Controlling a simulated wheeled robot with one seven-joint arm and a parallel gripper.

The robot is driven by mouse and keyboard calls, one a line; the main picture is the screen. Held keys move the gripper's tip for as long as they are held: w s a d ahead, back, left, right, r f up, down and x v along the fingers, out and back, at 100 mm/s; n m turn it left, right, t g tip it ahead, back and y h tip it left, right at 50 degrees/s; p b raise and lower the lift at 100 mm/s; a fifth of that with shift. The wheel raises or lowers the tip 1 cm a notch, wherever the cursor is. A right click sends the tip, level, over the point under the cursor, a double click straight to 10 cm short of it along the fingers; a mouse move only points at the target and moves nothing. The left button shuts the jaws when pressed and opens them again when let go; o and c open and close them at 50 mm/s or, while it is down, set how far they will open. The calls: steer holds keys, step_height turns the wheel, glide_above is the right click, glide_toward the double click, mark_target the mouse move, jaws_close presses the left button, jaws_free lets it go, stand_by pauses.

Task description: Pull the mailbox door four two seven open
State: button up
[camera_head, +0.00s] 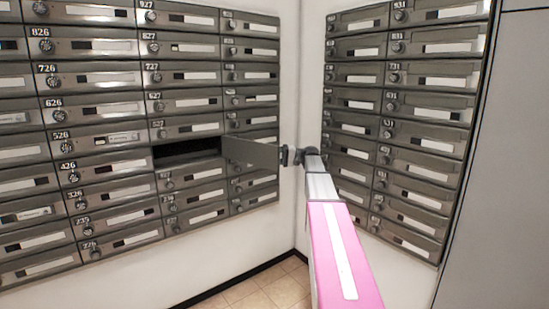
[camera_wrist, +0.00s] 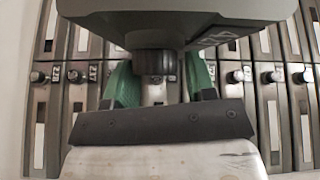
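The opened mailbox compartment (camera_head: 190,150) is a dark slot in the row under the box marked 527, so it sits in the 427 place; its own number is hidden. Its grey door (camera_head: 250,153) is swung well out to the right and stands away from the wall of boxes. My gripper (camera_head: 290,157) is at the door's free outer edge. The door panel (camera_wrist: 175,15) fills the top of that view.
A second bank of mailboxes (camera_head: 400,120) stands on the right wall, close beside my arm. A grey panel (camera_head: 500,150) is at the far right. Tiled floor (camera_head: 265,288) shows below. Neighbouring boxes around the open slot are shut.

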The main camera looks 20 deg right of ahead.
steer(key=o, duration=1.3)
steer(key=shift+w+a+f, duration=0.15)
steer(key=shift+f, duration=0.2)
steer(key=shift+r, duration=0.1)
steer(key=d, duration=0.3)
steer(key=s+d, duration=0.1)
steer(key=d, duration=0.6)
steer(key=shift+s+d, duration=0.2)
steer(key=shift+d, duration=0.2)
